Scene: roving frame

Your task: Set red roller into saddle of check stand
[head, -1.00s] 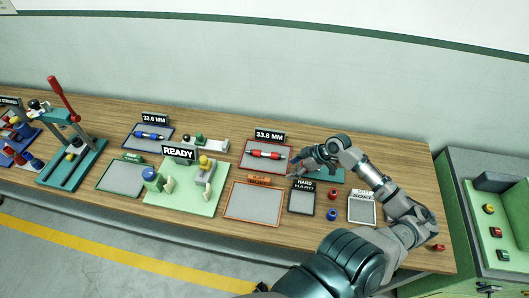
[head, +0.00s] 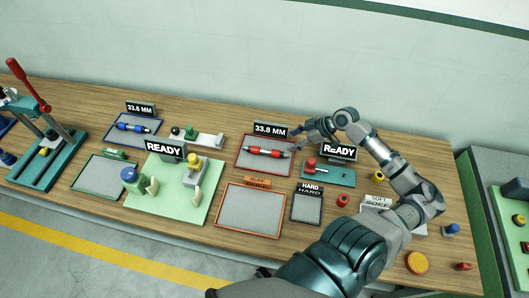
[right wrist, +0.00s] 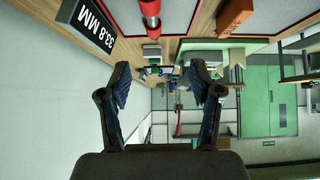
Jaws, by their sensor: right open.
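The red roller (head: 268,152), with dark and pale ends, lies across the red-rimmed tray (head: 240,165) below the 33.8 MM sign. Part of the roller shows at the top of the right wrist view (right wrist: 151,8). My right gripper (head: 300,134) is open and empty, just right of and behind the roller, apart from it. Its two fingers stand wide apart in the right wrist view (right wrist: 159,88). A pale stand (head: 208,140) with a green part sits behind the green mat; I cannot tell whether it is the check stand. My left gripper is out of view.
A blue roller (head: 133,127) lies in the blue-rimmed tray. The orange-rimmed tray (head: 251,208) is empty. The green mat (head: 150,205) carries several parts. A press (head: 45,165) stands left.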

